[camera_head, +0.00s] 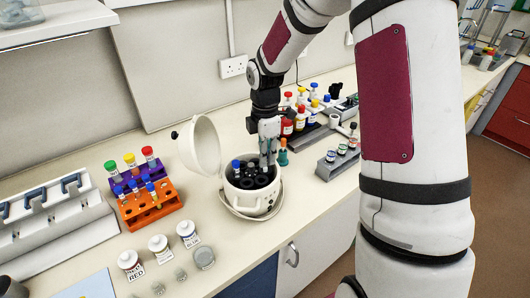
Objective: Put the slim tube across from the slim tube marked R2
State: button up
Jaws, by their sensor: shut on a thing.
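My gripper (268,158) points down over the right side of the open white centrifuge (256,208). It is shut on a slim tube, which the fingers mostly hide. Its tip is at or just above the dark rotor (258,182); I cannot tell whether it is in a hole. A blue-capped tube (236,165) stands in the rotor at the left, and a grey-topped piece (252,168) shows near the middle. No R2 mark is readable.
The centrifuge lid (202,146) stands open at the left. An orange rack (150,207) holds several capped tubes. White jars (160,246) stand in front. A teal-and-orange item (283,154), colour-capped bottles (301,118) and a grey rack (338,164) lie to the right.

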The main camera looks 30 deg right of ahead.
jog(key=shift+f, duration=0.65)
jog(key=o, duration=0.8)
jog(key=shift+o, duration=0.2)
notch_tip(320, 180, up, 11)
jog(key=shift+r, duration=0.5)
